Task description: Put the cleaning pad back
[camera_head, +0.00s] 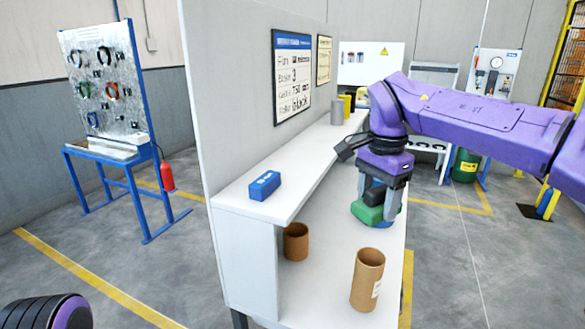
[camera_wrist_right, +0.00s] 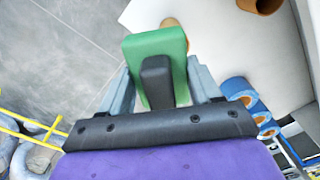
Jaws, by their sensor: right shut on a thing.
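The cleaning pad (camera_head: 367,213) is a green block with a black handle (camera_head: 375,195). My right gripper (camera_head: 380,200) is shut on the handle, with the green part hanging below the fingers. In the head view the pad is over the lower white worktop (camera_head: 325,262), right of the raised shelf; whether it touches the worktop I cannot tell. In the right wrist view the green pad (camera_wrist_right: 157,48) and black handle (camera_wrist_right: 156,82) sit between the two grey fingers. My left gripper is out of view.
A blue block (camera_head: 265,186) lies on the raised shelf (camera_head: 300,185). Brown cardboard tubes stand at the worktop's front (camera_head: 367,279) and under the shelf (camera_head: 296,241). Blue rolls (camera_wrist_right: 240,90) lie near the gripper. Grey and yellow cylinders stand at the shelf's far end.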

